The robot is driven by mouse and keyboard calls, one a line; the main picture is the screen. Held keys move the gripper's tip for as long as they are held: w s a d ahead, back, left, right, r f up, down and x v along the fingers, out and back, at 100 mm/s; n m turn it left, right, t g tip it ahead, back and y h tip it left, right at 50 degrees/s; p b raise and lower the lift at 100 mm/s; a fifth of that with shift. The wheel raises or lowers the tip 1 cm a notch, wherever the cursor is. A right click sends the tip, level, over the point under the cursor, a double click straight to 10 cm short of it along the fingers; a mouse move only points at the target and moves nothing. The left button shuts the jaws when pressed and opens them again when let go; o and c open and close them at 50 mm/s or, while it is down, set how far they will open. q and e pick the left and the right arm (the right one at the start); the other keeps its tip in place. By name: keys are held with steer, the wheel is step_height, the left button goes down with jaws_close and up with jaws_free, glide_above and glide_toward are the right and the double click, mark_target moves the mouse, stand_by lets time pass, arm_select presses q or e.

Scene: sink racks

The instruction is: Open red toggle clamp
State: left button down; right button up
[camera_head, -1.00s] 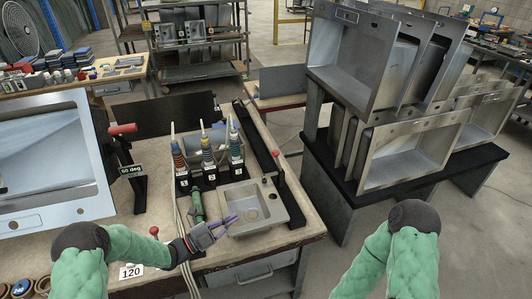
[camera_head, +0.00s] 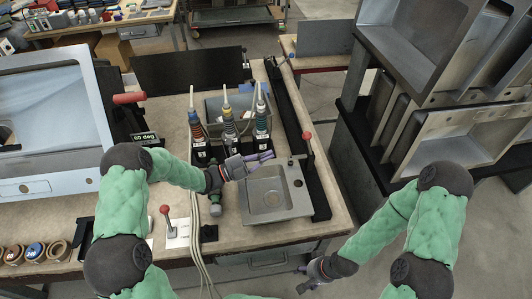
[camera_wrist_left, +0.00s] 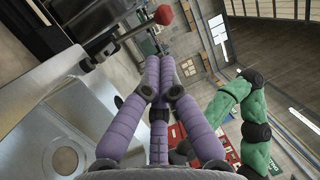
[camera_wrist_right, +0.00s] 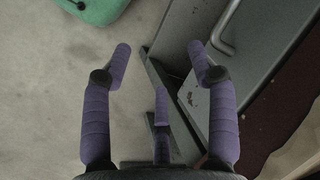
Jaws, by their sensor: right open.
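A toggle clamp with a red ball knob (camera_head: 306,135) stands at the right of the small grey sink (camera_head: 268,197), by the black rail. The red knob also shows at the top of the left wrist view (camera_wrist_left: 163,14). Another red ball knob (camera_head: 165,209) stands on a white plate left of the sink. My left gripper (camera_head: 270,155) is above the sink's back edge, left of the right-hand knob and apart from it. Its purple fingers look drawn together, with nothing between them. My right gripper (camera_head: 302,281) is open and empty in front of the bench, low near the drawer.
Several dark bottles (camera_head: 229,133) stand behind the sink before a grey bin. A large sink (camera_head: 50,135) and a red-handled lever (camera_head: 129,98) are at the left. A rack of sinks (camera_head: 455,140) stands at the right. A drawer handle (camera_wrist_right: 225,30) is near my right gripper.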

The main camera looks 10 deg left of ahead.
arm_select(q)
steer(key=b+x, duration=0.1)
steer(key=x, duration=1)
steer(key=shift+a, duration=0.1)
steer(key=shift+r, duration=0.1)
